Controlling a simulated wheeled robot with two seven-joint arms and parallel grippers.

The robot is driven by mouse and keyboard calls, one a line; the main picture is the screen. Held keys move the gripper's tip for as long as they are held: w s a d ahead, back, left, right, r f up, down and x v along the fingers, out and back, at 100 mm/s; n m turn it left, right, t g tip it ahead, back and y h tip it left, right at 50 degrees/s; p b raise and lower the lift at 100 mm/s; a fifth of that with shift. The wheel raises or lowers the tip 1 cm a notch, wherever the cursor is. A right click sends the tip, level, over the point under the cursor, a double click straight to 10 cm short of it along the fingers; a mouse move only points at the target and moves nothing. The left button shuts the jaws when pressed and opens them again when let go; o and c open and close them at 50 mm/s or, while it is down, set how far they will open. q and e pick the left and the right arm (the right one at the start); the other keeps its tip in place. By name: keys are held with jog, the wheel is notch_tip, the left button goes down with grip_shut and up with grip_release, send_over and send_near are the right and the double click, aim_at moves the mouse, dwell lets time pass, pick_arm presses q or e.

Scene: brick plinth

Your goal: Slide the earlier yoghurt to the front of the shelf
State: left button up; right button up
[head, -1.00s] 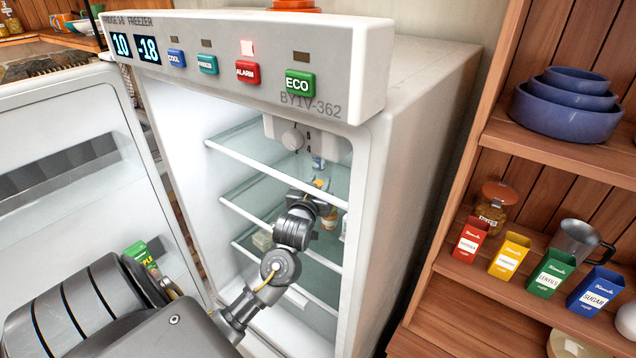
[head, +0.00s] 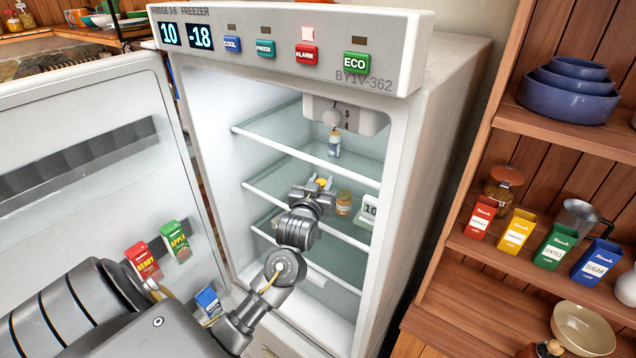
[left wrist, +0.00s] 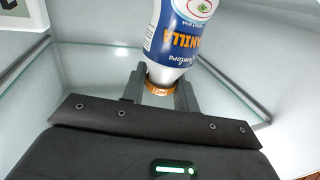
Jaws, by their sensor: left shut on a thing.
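My left gripper (head: 320,184) is inside the open fridge, at the middle shelf (head: 262,198). It is shut on the orange cap of a vanilla yoghurt bottle. In the left wrist view the bottle (left wrist: 181,36) is white and blue with "VANILLA" on it, its cap between the fingers (left wrist: 160,88). In the head view the gripper hides most of it; only a bit of yellow shows. No date on it can be read. My right gripper is not in view.
An orange jar or bottle (head: 344,203) and a white card reading "10" (head: 369,210) stand right of the gripper. The fridge door (head: 90,110) is open at the left, with cartons (head: 143,262) in it. A wooden cupboard (head: 455,290) stands to the right.

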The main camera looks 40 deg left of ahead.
pick_arm(q)
jog(key=shift+w, duration=0.1)
jog(key=o, duration=1.1)
jog(key=shift+s+d+f, duration=0.1)
jog(key=shift+s+d, duration=0.05)
jog(key=shift+s, duration=0.1)
jog(key=b+v, duration=0.3)
jog(key=v, duration=0.7)
jog(key=shift+s+b, duration=0.15)
jog(key=shift+b, duration=0.15)
jog(key=shift+d, duration=0.1)
